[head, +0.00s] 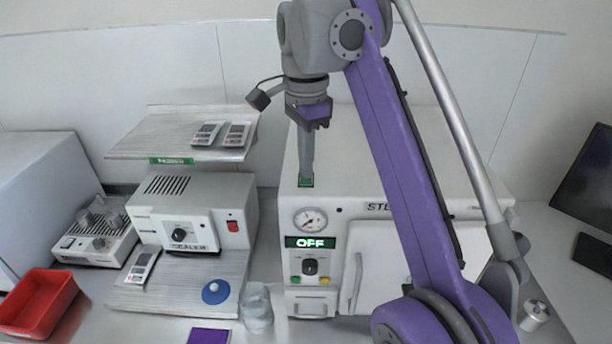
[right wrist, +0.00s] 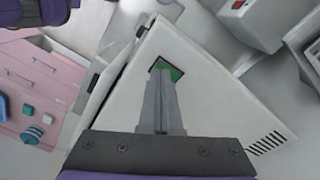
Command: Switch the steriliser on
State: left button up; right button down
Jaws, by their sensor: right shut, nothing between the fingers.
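The steriliser (head: 330,206) is a white cabinet in the middle of the head view, partly hidden behind my right arm. Its display (head: 310,242) reads OFF in lit letters. A round gauge (head: 310,220) sits above the display, and a black knob (head: 310,267) with a yellow and a green button is below it. A green-marked switch (head: 305,182) is on the top near the front edge; it also shows in the right wrist view (right wrist: 168,70). My right gripper (head: 306,178) is shut and empty, pointing down with its fingertips at this switch. Whether they touch it, I cannot tell.
A sealer (head: 186,212) with a red switch stands to the left, under a shelf (head: 170,136) holding two small remotes. A glass beaker (head: 256,308) stands near the steriliser's front left. A red tray (head: 38,300) is at far left, a monitor (head: 588,190) at far right.

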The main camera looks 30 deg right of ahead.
pick_arm(q)
jog(key=shift+s+f, duration=0.25)
jog(key=shift+f, duration=0.15)
pick_arm(e)
jog(key=shift+f, duration=0.6)
notch_tip(320, 180, up, 2)
jog(key=shift+p, duration=0.4)
jog(key=shift+w+r+p, duration=0.2)
jog(key=shift+r+p, duration=0.15)
jog(key=shift+r, duration=0.5)
jog(key=shift+s+r, duration=0.15)
jog(key=shift+r, duration=0.5)
pick_arm(q)
jog(key=shift+w+r, duration=0.55)
jog(key=shift+r, duration=0.3)
jog(key=shift+w+r, duration=0.5)
jog(key=shift+r, duration=0.35)
pick_arm(e)
jog(key=shift+r, duration=1)
